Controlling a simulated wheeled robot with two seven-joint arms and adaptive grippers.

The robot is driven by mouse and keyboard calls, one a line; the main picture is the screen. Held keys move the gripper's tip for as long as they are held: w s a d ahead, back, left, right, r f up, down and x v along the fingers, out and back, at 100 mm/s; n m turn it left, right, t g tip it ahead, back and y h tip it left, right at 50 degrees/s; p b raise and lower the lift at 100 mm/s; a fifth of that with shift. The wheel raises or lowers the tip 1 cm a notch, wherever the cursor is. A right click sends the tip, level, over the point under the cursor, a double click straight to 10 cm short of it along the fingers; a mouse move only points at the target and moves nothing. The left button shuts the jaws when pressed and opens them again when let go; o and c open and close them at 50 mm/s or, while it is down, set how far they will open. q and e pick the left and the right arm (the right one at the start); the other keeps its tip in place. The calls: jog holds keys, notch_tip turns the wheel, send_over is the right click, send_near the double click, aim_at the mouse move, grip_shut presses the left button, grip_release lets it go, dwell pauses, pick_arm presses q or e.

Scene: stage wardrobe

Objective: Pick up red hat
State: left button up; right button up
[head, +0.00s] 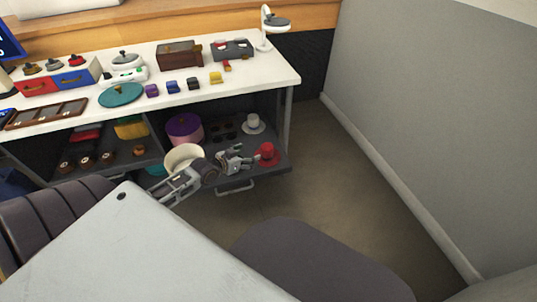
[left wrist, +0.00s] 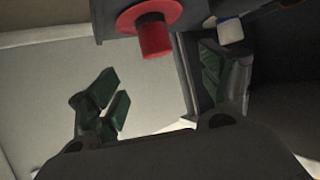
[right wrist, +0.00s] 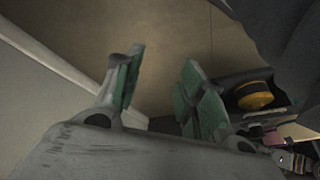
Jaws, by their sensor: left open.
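The red hat (head: 267,153) rests on the dark lower shelf (head: 279,168) at its right end. In the left wrist view the hat (left wrist: 155,38) shows its red brim and crown near the top middle. My left gripper (head: 247,159) is beside the hat, just left of it in the head view. Its fingers (left wrist: 160,82) are apart, with nothing between them, and the hat lies beyond the fingertips. My right gripper (right wrist: 162,72) is open and empty over the floor, and does not show in the head view.
A white hat (head: 253,123) stands behind the red one. A purple round box (head: 184,129) and a cream round container (head: 184,157) stand left on the shelf. The white tabletop (head: 215,102) overhangs. Open floor (head: 330,190) lies to the right, up to a grey wall (head: 440,120).

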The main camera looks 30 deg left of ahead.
aim_at(262, 150)
pick_arm(q)
jog(key=shift+w, duration=0.1)
pick_arm(e)
jog(key=shift+f, duration=0.15)
pick_arm(q)
jog(key=shift+b+x, duration=1.6)
jog(key=shift+x, duration=1.8)
jog(key=shift+b+x, duration=0.3)
jog(key=shift+x, duration=0.5)
pick_arm(e)
notch_tip(262, 150, down, 8)
jog(key=a+t+y, duration=0.1)
jog(key=shift+w+a+m, duration=0.25)
jog(key=shift+a+m, duration=0.05)
jog(key=shift+a, duration=0.1)
pick_arm(q)
jog(key=shift+w+d, duration=0.1)
pick_arm(e)
jog(key=shift+r, duration=0.2)
